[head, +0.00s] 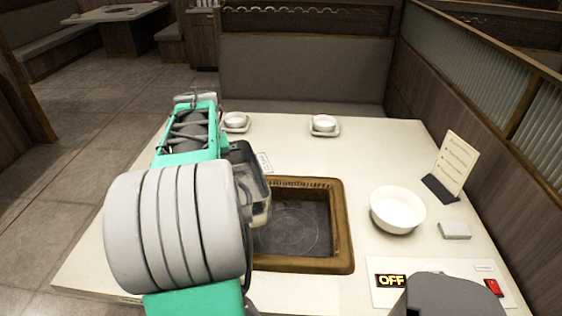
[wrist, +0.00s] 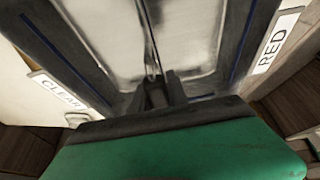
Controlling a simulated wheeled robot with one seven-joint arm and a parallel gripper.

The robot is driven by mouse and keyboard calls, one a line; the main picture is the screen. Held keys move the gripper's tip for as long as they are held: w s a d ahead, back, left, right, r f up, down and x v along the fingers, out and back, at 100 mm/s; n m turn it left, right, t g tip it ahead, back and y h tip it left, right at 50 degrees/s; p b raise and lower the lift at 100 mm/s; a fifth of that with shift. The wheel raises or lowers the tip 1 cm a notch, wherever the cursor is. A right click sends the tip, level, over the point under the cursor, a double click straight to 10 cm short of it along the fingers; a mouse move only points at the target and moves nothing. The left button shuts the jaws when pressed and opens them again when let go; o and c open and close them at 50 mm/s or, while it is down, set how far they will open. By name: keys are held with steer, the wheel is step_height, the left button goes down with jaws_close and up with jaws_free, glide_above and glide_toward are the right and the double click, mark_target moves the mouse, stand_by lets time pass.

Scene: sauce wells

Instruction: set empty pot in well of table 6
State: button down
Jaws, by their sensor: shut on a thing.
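The pot (head: 253,187) shows in the head view as a dark-rimmed metal vessel, mostly hidden behind my arm. In the wrist view the pot (wrist: 105,35) has a bare metal inside and a thin wall down its middle. My gripper (wrist: 157,92) is shut on the pot, with its fingers at that middle wall. In the head view the pot is over the left part of the well (head: 345,225), which has a brown-gold rim and a dark floor with a faint circle. The fingertips are hidden in the head view. I cannot tell the pot's height above the table (head: 430,150).
Two small dishes (head: 235,122) (head: 323,125) stand behind. An OFF display (head: 390,281) and red switch (head: 494,287) are in front. CLEAR (wrist: 65,92) and RED (wrist: 277,42) labels flank the pot.

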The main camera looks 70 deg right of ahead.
mark_target(259, 160)
steer(key=s+d+m, duration=0.1)
steer(key=s+d, duration=0.1)
steer(key=s, duration=0.1)
steer(key=s+d+m, duration=0.1)
steer(key=s+d, duration=0.2)
steer(key=s, duration=0.1)
steer(key=s+d, duration=0.3)
steer(key=s, duration=0.1)
steer(key=shift+s+d+f+m+g+h+b, duration=0.25)
steer(key=shift+m+g+h+b, duration=0.05)
steer(key=shift+m+g+b, duration=0.1)
steer(key=s+d+m, duration=0.2)
steer(key=s+d, duration=0.2)
steer(key=s, duration=0.5)
step_height(259, 160, down, 20)
steer(key=b, duration=1.3)
steer(key=shift+w+a+f+g, duration=0.25)
steer(key=shift+w+g, duration=0.05)
steer(key=shift+g, duration=0.1)
steer(key=shift+f+b, duration=0.4)
steer(key=c, duration=1.2)
jaws_free()
steer(key=shift+a+f, duration=0.15)
steer(key=shift+f, duration=0.1)
steer(key=o, duration=0.8)
steer(key=shift+r, duration=0.1)
steer(key=shift+r, duration=0.2)
